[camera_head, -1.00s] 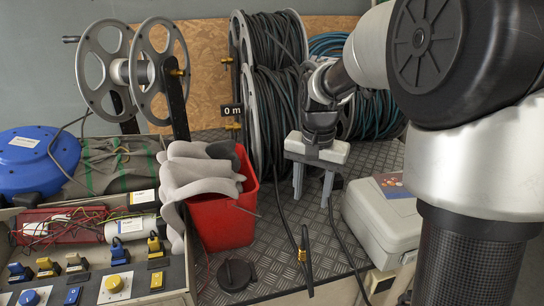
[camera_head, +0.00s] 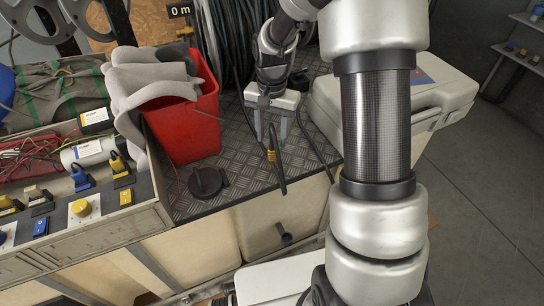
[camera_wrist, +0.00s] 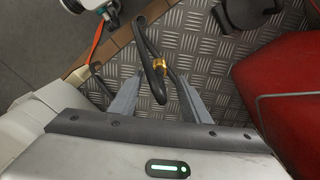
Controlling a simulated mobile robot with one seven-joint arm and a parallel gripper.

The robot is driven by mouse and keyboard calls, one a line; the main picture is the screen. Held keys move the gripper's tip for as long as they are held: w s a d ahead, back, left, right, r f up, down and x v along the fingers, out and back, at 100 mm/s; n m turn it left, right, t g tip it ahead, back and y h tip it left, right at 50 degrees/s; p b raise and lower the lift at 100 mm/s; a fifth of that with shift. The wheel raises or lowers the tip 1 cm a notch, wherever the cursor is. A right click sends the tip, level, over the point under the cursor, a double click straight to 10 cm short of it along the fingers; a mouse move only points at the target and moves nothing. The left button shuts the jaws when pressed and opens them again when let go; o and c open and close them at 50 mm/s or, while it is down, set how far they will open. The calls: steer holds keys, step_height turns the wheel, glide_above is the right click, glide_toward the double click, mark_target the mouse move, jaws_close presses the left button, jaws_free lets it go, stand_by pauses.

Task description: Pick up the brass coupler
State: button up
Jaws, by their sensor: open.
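The brass coupler (camera_head: 271,155) is a small gold band on a dark hose end that sticks up near the front edge of the diamond-plate bench. It also shows in the wrist view (camera_wrist: 157,66), on the black hose. My gripper (camera_head: 271,138) is open, with its two grey fingers pointing down at the coupler. In the wrist view my gripper's fingers (camera_wrist: 155,84) lie on either side of the hose, and the coupler appears between and slightly beyond the tips. I cannot tell whether either finger touches it.
A red bucket (camera_head: 196,128) with grey cloth (camera_head: 150,78) stands to the left. A black round cap (camera_head: 207,182) lies on the diamond plate (camera_head: 236,165). A pale case (camera_head: 335,105) is to the right. Switches (camera_head: 82,208) fill the panel at left.

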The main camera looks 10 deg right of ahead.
mark_target(272, 148)
steer(key=f, duration=0.1)
steer(key=f+b, duration=0.1)
steer(key=f, duration=0.1)
steer(key=f+b, duration=0.1)
steer(key=f, duration=0.1)
steer(key=shift+s+a+f, duration=0.1)
steer(key=shift+s+f, duration=0.05)
steer(key=shift+s, duration=0.2)
jaws_close()
